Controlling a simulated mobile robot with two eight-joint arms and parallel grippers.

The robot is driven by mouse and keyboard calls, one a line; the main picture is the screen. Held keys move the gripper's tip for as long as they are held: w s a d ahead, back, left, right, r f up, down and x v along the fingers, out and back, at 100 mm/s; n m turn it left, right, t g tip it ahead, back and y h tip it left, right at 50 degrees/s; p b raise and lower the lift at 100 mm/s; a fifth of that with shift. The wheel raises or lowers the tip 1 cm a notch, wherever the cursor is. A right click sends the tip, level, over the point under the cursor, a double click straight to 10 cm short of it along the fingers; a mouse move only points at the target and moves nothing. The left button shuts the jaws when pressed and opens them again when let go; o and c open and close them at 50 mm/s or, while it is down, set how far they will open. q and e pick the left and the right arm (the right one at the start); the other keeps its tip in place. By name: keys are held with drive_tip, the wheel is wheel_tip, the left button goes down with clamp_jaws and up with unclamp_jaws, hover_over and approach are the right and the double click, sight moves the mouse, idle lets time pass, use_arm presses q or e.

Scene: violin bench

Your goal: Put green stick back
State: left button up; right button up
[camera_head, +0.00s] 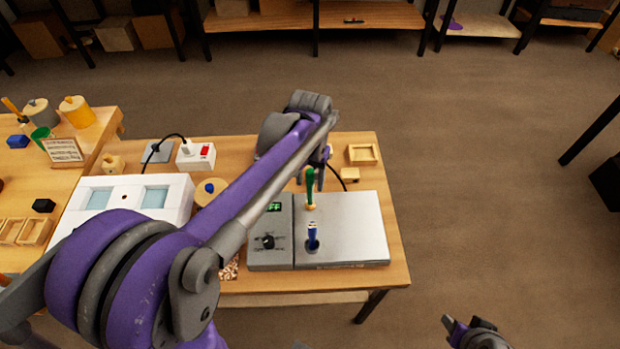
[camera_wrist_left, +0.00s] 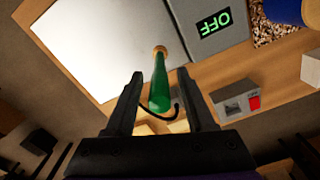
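The green stick (camera_head: 310,183) has a wooden lower end and stands roughly upright over the metal plate of the grey device (camera_head: 350,228). My left gripper (camera_head: 315,168) is at its upper part, mostly hidden behind my arm. In the left wrist view the stick (camera_wrist_left: 160,85) lies between the two open fingers (camera_wrist_left: 160,98), with a gap on each side. Whether its wooden end rests on the plate or in a hole, I cannot tell. My right gripper (camera_head: 462,327) is at the bottom right, away from the table; its finger opening is unclear.
A blue-handled item (camera_head: 312,235) stands in the plate in front of the stick. The device's display (camera_wrist_left: 215,22) reads OFF. A white switch box (camera_head: 196,154), a wooden tray (camera_head: 362,154) and a white box with pale blue windows (camera_head: 176,187) stand nearby. Floor right of the table is clear.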

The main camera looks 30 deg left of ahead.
use_arm(q)
wheel_tip(320, 180, up, 12)
drive_tip(key=shift+r+p, duration=0.2)
drive_tip(key=shift+p, duration=0.3)
idle(0.4)
